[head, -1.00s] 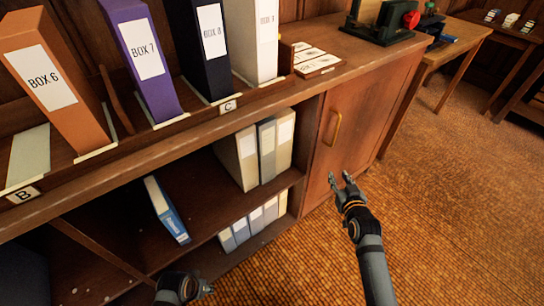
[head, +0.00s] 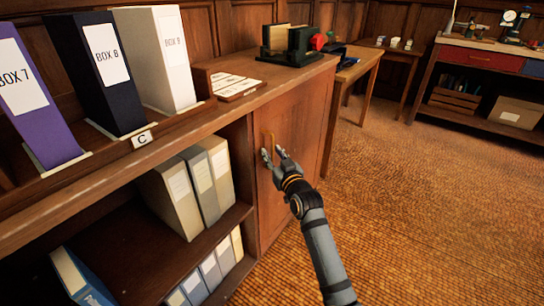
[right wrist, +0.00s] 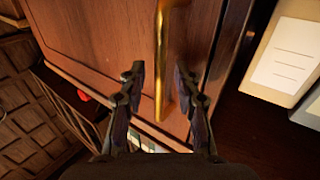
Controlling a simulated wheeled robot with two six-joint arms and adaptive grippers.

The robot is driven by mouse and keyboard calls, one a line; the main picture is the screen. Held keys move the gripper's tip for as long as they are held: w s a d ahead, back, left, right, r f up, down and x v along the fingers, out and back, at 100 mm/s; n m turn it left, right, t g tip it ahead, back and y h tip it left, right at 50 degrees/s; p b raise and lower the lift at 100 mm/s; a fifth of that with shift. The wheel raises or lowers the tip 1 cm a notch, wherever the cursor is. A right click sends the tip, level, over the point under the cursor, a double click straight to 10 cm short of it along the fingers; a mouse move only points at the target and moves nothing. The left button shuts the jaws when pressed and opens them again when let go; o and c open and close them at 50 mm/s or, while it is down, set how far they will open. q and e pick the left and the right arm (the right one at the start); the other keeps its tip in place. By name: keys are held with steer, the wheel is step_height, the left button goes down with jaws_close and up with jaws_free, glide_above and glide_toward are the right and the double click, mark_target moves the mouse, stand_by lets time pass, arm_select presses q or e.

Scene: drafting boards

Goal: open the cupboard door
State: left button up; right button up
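The wooden cupboard door (head: 303,150) stands shut at the right end of the shelf unit. Its brass handle (head: 268,141) is a vertical bar near the door's left edge. My right gripper (head: 274,153) is at the handle's lower part in the head view, with its fingers apart. In the right wrist view the handle (right wrist: 162,70) runs down between the two open fingers of the gripper (right wrist: 162,85), with a gap on both sides. The door's wood (right wrist: 100,35) fills much of that view. My left gripper is out of view.
Open shelves left of the door hold upright binders (head: 195,185) and a blue binder (head: 80,278). Boxes such as the white box (head: 160,60) stand on top. A wooden table (head: 358,70) stands beyond the cupboard. The carpet (head: 400,200) is clear to the right.

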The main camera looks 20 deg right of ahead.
steer(key=shift+w, duration=0.45)
jaws_close()
